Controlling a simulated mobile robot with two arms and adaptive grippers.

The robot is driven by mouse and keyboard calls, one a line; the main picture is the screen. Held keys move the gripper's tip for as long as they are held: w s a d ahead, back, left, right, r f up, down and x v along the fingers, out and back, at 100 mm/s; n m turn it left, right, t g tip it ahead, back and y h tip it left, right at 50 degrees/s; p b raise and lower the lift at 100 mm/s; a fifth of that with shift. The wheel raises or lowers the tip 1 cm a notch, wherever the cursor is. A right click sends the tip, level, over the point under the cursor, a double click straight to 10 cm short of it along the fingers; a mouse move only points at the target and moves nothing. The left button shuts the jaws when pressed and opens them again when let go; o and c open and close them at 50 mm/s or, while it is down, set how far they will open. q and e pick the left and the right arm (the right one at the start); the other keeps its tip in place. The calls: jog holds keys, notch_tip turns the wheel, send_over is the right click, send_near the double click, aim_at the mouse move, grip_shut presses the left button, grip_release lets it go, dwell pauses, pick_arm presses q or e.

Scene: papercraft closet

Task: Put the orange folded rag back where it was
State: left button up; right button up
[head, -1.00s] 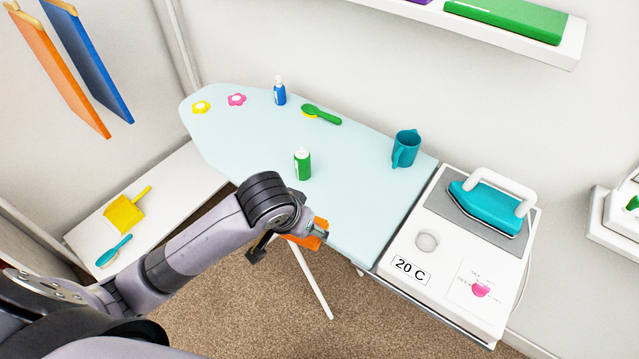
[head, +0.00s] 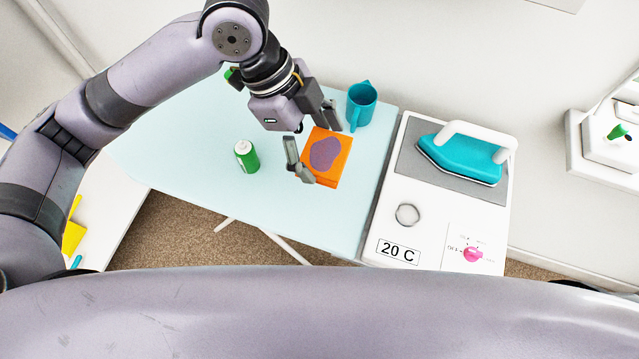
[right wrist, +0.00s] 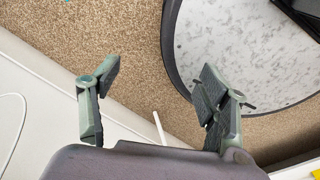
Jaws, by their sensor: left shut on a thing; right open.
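The orange folded rag (head: 341,166) has a purple patch on its upper face. In the head view it is over the ironing board (head: 220,186), near its right end, left of the teal cup. My left gripper (head: 319,151) is shut on the rag, with a finger at its left side and another at its upper edge. I cannot tell whether the rag touches the board. My right gripper (right wrist: 160,80) is open and empty in the right wrist view, above carpet.
A green bottle (head: 247,157) stands left of the rag and a teal cup (head: 361,106) behind it to the right. A teal iron (head: 460,158) rests on the white unit (head: 428,220) at the right. The board's front middle is clear.

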pick_arm(q)
jog(key=p, duration=0.1)
send_over(324, 200)
jog(key=a, duration=0.2)
jog(key=f, duration=1.2)
jog(key=shift+w+d+f, duration=0.1)
jog(key=shift+w+d, duration=0.1)
jog(key=shift+w, duration=0.05)
jog(key=shift+f, duration=0.5)
notch_tip(324, 200, down, 4)
jog(key=shift+f+p, duration=0.1)
jog(key=shift+p, duration=0.2)
pick_arm(e)
jog(key=shift+w+a+r, duration=0.15)
jog(key=shift+a+r, duration=0.05)
jog(key=shift+r, duration=0.65)
pick_arm(q)
jog(key=o, duration=0.6)
jog(key=shift+c, duration=0.2)
jog(key=o, duration=0.5)
jog(key=shift+c, duration=0.2)
pick_arm(e)
jog(key=shift+a, duration=0.1)
jog(key=shift+a, duration=0.1)
